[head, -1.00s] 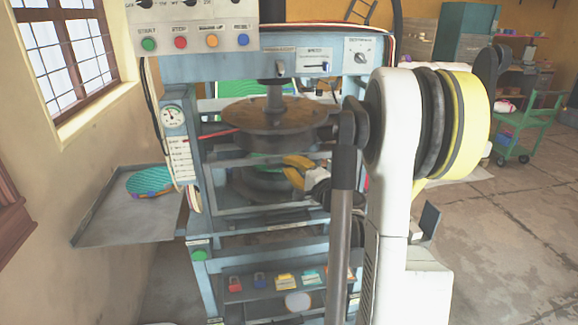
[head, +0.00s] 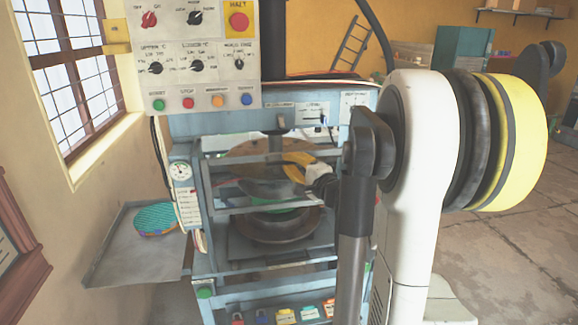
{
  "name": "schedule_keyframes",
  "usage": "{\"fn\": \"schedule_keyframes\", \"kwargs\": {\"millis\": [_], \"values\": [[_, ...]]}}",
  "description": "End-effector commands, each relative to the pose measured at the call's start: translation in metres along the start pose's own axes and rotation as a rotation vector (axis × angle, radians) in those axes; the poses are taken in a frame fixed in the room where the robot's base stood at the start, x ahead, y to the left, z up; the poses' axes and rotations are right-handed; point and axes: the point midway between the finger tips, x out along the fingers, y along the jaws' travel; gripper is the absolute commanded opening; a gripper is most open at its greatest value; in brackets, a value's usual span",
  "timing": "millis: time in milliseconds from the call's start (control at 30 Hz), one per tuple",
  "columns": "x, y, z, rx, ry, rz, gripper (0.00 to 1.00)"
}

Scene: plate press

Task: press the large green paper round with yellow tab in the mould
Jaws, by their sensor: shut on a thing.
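The press (head: 185,128) stands ahead with its round upper platen (head: 245,158) above the round lower platen (head: 275,234). A little green (head: 284,212) shows on the lower platen, behind bars; I cannot make out a yellow tab there. A barred guard (head: 240,208) with a see-through front stands before the platens. My arm hides the press's right side.
A control panel (head: 194,62) with a red HALT button (head: 239,20) hangs at upper left. A side shelf (head: 125,255) on the left bears teal-green rounds (head: 154,217). Open floor lies at right.

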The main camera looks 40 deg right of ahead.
Motion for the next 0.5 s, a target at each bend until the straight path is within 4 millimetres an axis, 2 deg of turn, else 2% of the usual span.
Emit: {"fn": "schedule_keyframes", "kwargs": {"millis": [367, 400, 433, 500], "values": [[0.0001, -0.0012, 0.0001, -0.001, 0.0, 0.001, 0.0], [0.0001, -0.0012, 0.0002, -0.001, 0.0, 0.001, 0.21], [0.0001, -0.0012, 0.0002, -0.001, 0.0, 0.001, 0.3], [0.0001, -0.0012, 0.0002, -0.001, 0.0, 0.001, 0.32]]}}
